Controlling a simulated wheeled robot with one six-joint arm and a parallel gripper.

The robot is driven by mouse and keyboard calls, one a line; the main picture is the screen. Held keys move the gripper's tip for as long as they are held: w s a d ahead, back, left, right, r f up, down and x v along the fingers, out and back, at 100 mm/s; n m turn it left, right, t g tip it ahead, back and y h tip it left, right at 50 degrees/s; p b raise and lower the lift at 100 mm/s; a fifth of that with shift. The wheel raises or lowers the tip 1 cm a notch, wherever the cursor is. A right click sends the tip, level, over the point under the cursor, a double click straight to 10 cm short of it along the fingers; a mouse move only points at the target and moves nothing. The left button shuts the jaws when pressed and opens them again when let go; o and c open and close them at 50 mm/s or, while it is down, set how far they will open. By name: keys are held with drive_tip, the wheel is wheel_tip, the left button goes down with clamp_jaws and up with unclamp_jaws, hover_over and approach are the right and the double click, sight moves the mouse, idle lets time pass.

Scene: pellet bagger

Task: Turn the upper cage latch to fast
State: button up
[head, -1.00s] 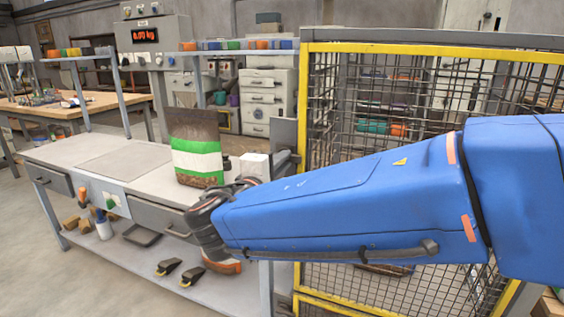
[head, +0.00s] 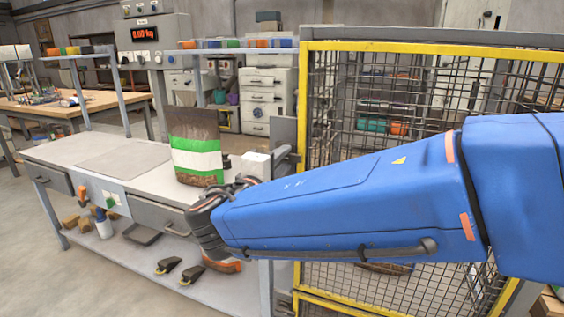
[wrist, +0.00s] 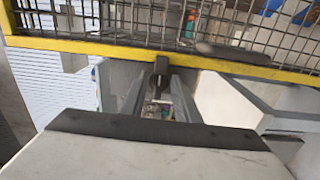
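The cage's yellow-framed mesh side (head: 420,47) stands at the right in the head view. In the wrist view its yellow bar (wrist: 230,65) crosses the upper part. A small dark latch handle (wrist: 160,66) hangs at this bar. My gripper (wrist: 158,84) points at the bar, with its two grey fingers apart and the handle at the gap between their tips. I cannot tell whether either finger touches it. In the head view my blue arm covers much of the cage, and the fingertips and handle are not clear there.
A grey bench (head: 120,160) stands left of the cage, with a green-and-white pellet bag (head: 197,160) upright on it. A scale display (head: 144,34) is behind. Tools and blocks lie on the bench's lower shelf (head: 150,262). The floor at the left front is clear.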

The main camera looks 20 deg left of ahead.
drive_tip(key=s+a, duration=0.1)
drive_tip(key=s, duration=1.6)
drive_tip(key=shift+s+a, duration=0.2)
drive_tip(key=w+d+f+m+g+h, duration=0.2)
drive_tip(key=w+d+f+g, duration=0.15)
drive_tip(key=d, duration=0.75)
drive_tip(key=w+d+f+m+g+h, duration=0.1)
drive_tip(key=w+d+f+m+g, duration=0.2)
drive_tip(key=d, duration=0.7)
drive_tip(key=w+d+f+m+g+h, duration=0.1)
drive_tip(key=w+d+f+g+h, duration=0.3)
drive_tip(key=d, duration=0.7)
drive_tip(key=s+d+f+m+g+y, duration=0.1)
drive_tip(key=s+d+f+m+y, duration=0.3)
drive_tip(key=d, duration=0.5)
drive_tip(key=s+d+f+m+g+y, duration=0.1)
drive_tip(key=s+d+f+m+y, duration=0.3)
drive_tip(key=s+d, duration=0.5)
drive_tip(key=shift+s+f+m+g+y, duration=0.25)
drive_tip(key=shift+f+m+g+y, duration=0.1)
drive_tip(key=shift+f+m, duration=0.95)
